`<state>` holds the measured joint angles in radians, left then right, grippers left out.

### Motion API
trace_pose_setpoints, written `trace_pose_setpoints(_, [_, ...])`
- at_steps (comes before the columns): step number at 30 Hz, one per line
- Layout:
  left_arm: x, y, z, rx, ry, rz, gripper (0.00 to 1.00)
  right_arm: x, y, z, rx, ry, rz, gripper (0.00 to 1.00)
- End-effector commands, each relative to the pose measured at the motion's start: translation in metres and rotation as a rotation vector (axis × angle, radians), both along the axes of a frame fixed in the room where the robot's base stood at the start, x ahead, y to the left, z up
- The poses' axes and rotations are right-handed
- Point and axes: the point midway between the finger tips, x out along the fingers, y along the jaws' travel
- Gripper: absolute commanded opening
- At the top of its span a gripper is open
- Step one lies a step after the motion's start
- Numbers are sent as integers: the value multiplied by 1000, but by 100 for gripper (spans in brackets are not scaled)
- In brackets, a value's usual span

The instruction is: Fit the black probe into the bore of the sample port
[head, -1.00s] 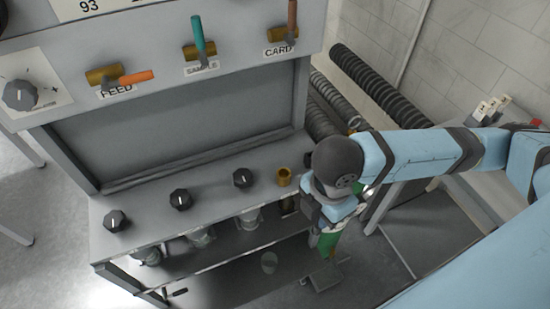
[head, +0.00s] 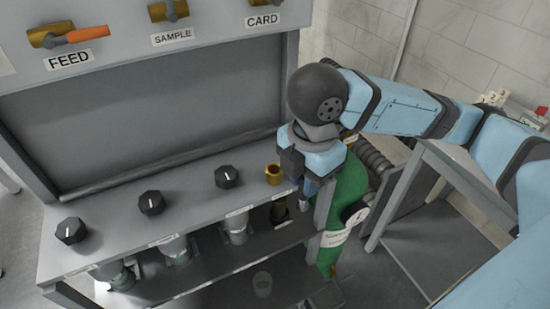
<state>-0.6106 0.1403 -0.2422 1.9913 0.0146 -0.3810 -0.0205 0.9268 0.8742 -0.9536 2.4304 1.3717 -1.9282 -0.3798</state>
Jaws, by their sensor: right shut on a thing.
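A brass cup with an open top (head: 274,174) stands at the right end of the grey ledge; it looks like the sample port. My right gripper (head: 308,192) points down just right of the cup, apart from it in the picture, at the ledge's right end. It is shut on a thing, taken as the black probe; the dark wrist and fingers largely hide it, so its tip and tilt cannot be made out. My left gripper is not in view.
Several black knobs (head: 151,202) line the ledge left of the cup. A green cylinder (head: 348,192) stands close behind and right of my gripper. Glass vessels (head: 236,228) hang below the ledge. Brass valves labelled FEED (head: 68,60), SAMPLE and CARD are on the upper panel.

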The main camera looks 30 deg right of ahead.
Motion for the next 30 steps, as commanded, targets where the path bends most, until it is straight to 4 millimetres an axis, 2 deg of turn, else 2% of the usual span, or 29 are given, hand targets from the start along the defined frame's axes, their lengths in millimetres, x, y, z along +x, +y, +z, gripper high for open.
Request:
trace_pose_setpoints(9, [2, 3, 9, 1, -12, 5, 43, 82, -4, 2, 1, 0, -2, 0])
trace_pose_setpoints(13, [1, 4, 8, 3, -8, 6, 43, 106, -5, 2, 1, -1, -1, 0])
trace_pose_setpoints(19, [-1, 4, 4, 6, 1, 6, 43, 119, -6, -1, 1, 0, 1, 0])
trace_pose_setpoints(27, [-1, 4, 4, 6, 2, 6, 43, 118, -7, -33, 0, 1, 1, 0])
trace_pose_setpoints(30, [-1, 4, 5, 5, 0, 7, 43, 119, -7, -34, 1, -1, 1, 0])
